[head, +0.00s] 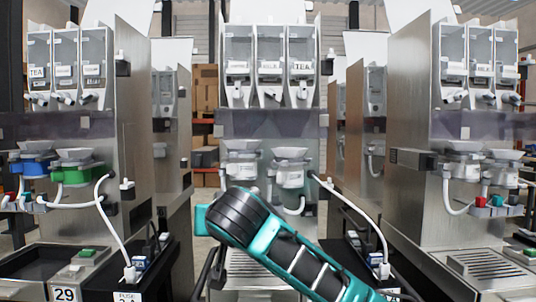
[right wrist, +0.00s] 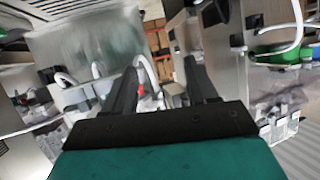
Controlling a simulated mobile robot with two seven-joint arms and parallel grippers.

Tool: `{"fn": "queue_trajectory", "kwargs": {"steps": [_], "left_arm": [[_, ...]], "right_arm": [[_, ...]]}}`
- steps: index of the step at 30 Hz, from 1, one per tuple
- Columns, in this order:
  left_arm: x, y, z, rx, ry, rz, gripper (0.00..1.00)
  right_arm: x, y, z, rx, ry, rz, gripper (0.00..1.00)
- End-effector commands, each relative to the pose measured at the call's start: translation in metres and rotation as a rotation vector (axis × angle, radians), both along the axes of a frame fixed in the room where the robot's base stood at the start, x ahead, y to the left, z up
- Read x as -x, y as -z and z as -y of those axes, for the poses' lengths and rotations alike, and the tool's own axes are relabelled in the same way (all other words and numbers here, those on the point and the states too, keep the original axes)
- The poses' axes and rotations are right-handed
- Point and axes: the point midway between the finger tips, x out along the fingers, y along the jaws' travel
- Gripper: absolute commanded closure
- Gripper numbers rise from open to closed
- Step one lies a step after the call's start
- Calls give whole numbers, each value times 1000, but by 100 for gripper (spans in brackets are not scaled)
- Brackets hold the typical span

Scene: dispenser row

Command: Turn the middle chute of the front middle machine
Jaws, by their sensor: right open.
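The front middle machine (head: 268,125) stands upright in the centre of the head view. It has three clear canisters side by side, each with a white chute low on its front. The middle chute (head: 269,93) is a small white spout under the middle canister; nothing covers it or touches it. My right arm crosses the lower centre of the head view, below the chutes, and hides part of the machine's lower front. In the right wrist view my right gripper (right wrist: 161,70) has its two dark fingers apart with nothing held between them. My left gripper is not in view.
Similar machines stand at left (head: 85,125) and right (head: 410,120), with gaps between them. White funnels and mixing cups (head: 242,160) sit below the middle machine's chutes. White hoses (head: 355,205) hang in the gaps. Drip trays jut out below.

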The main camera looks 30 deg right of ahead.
Motion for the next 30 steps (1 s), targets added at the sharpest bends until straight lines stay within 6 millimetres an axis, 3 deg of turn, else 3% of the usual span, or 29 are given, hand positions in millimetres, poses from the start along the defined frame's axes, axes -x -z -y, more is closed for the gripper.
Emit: {"fn": "queue_trajectory", "kwargs": {"steps": [1,5,9,12,15,18,22,30], "left_arm": [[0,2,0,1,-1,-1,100],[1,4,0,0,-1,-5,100],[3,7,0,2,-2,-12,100],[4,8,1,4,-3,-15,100],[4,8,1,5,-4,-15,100],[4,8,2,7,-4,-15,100],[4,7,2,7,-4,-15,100],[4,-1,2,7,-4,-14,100]], "right_arm": [[-3,-33,11,-11,43,57,43],[-2,-104,38,-61,150,183,43],[11,-177,69,-135,261,320,43],[25,-218,88,-188,326,402,43],[38,-246,102,-231,369,462,43],[45,-260,110,-256,395,495,43],[44,-266,115,-265,404,506,43],[7,-267,139,-264,407,503,43]]}}
